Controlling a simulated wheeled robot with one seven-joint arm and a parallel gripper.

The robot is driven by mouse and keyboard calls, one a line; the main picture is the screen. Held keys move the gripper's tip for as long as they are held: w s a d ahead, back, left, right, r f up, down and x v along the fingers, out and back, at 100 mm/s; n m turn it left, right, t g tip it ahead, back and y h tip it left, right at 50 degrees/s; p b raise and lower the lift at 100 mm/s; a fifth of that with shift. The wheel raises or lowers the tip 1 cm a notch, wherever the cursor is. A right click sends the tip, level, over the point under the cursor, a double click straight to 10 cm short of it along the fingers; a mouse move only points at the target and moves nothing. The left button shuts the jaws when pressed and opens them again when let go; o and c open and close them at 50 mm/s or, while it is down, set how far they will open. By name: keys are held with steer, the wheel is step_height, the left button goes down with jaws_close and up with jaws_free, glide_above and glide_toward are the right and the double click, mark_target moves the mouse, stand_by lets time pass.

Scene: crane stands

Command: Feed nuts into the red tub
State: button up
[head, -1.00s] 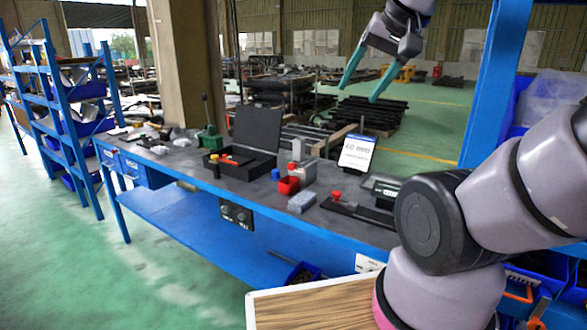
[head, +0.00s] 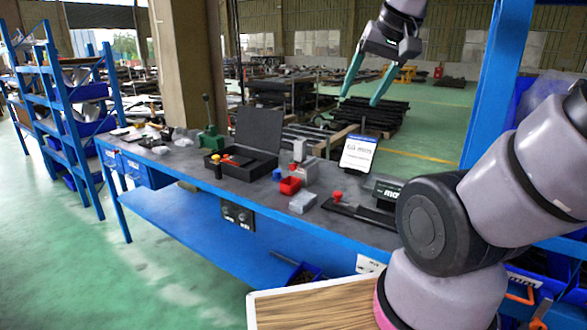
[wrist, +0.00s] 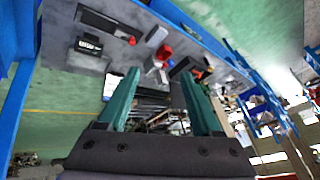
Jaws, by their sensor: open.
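The red tub (head: 290,186) stands on the dark top of the blue workbench (head: 180,215), in front of a grey and white upright device (head: 302,164). It also shows in the wrist view (wrist: 163,52), between and beyond the fingers. A small blue object (head: 277,174) is beside it. My gripper (head: 361,98) is open and empty, well above and behind the bench, with its teal fingers pointing down. The wrist view shows the fingers apart (wrist: 158,75) with nothing between them. I cannot make out any nuts.
An open black case (head: 262,138) stands left of the tub. A grey block (head: 303,203) is in front of it, and a white sign (head: 357,154) stands behind right. A black plate with a red knob (head: 338,196) lies right. A blue upright (head: 497,85) rises at the right.

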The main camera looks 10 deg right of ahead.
steer(key=w+d+f+n+g+h, duration=0.2)
steer(key=w+f+n+g+h, duration=0.3)
steer(key=w+f+n, duration=0.45)
steer(key=n+t+h, duration=1)
steer(key=n+t, duration=0.2)
steer(key=n, duration=1.1)
glide_toward(291, 168)
steer(key=shift+s+d+r, duration=0.1)
steer(key=shift+d+r, duration=0.05)
steer(key=shift+r, duration=0.2)
steer(key=shift+f+n, duration=0.1)
steer(key=shift+n, duration=0.15)
steer(key=x, duration=1)
steer(key=shift+w+d+f, duration=0.15)
steer(key=shift+w+f, duration=0.1)
steer(key=shift+w, duration=0.1)
jaws_close()
